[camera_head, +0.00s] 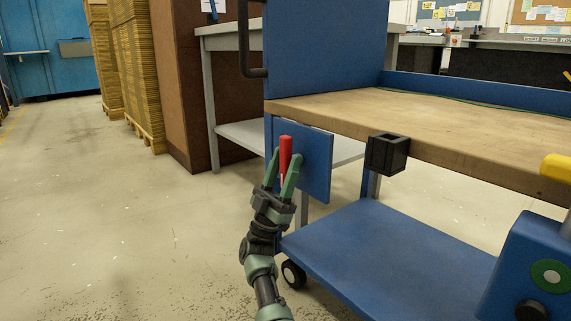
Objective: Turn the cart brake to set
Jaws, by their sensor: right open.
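The cart (370,242) is blue with a wooden top and stands at the right. A blue plate (317,168) hangs below the near left corner of its top. The brake lever, with a red handle (286,152), stands upright in front of this plate. My right gripper (284,168) is open, with its green fingers on either side of the red handle's lower part. I cannot tell whether the fingers touch it. The lever's lower end is partly hidden by the gripper. My left gripper is not in view.
A black square holder (387,154) sticks out from the cart top's edge. A blue box with a yellow part (557,168) stands at the right. A grey table (210,85) and stacked cardboard (138,70) stand behind. The floor at the left is clear.

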